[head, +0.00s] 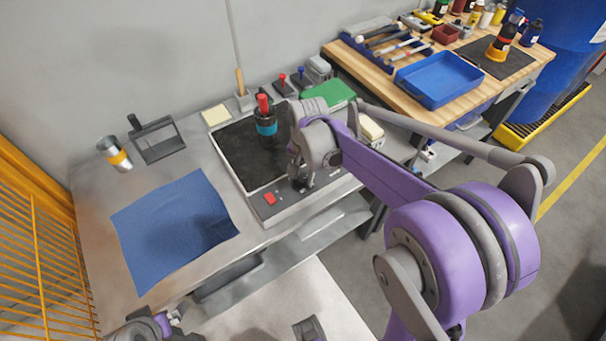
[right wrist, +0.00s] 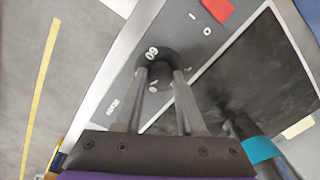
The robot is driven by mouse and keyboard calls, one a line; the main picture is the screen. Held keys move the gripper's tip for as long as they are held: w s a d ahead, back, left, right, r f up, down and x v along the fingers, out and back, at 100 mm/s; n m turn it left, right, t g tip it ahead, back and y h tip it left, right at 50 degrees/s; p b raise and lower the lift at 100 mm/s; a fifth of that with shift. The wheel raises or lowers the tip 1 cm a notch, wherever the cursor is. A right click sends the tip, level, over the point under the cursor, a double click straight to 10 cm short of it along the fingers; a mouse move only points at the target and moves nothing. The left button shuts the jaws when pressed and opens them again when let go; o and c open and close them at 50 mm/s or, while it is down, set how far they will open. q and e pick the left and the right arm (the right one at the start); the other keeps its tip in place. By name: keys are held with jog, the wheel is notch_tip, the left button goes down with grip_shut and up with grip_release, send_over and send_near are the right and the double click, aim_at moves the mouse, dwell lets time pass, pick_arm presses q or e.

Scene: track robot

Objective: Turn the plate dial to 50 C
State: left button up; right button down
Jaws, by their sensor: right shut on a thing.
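The hot plate has a dark square top (head: 232,150) and a grey front panel with a red switch (head: 269,198). The switch also shows in the right wrist view (right wrist: 217,10). The round black dial (right wrist: 158,65) sits on that panel, with white numbers around it. One number beside it looks like 60, upside down; the pointer cannot be read. My right gripper (head: 301,184) is over the panel, its two fingers (right wrist: 162,78) shut on the dial from both sides. My left gripper (head: 168,321) is partly in view at the bottom edge, away from the plate.
A dark bottle with a teal band and red cap (head: 266,120) stands on the plate's top, close to my right gripper. A blue cloth (head: 172,228), a metal cup (head: 115,153) and a dark stand (head: 157,140) are left. A wooden bench with a blue tray (head: 440,80) is behind right.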

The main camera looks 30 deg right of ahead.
aim_at(304, 180)
jog(key=m, duration=0.4)
jog(key=shift+m, duration=0.4)
dwell(0.4)
jog(key=c, duration=0.5)
grip_release()
jog(key=r, duration=1)
jog(key=shift+s+r+p, duration=0.3)
jog(key=shift+r+p, duration=0.1)
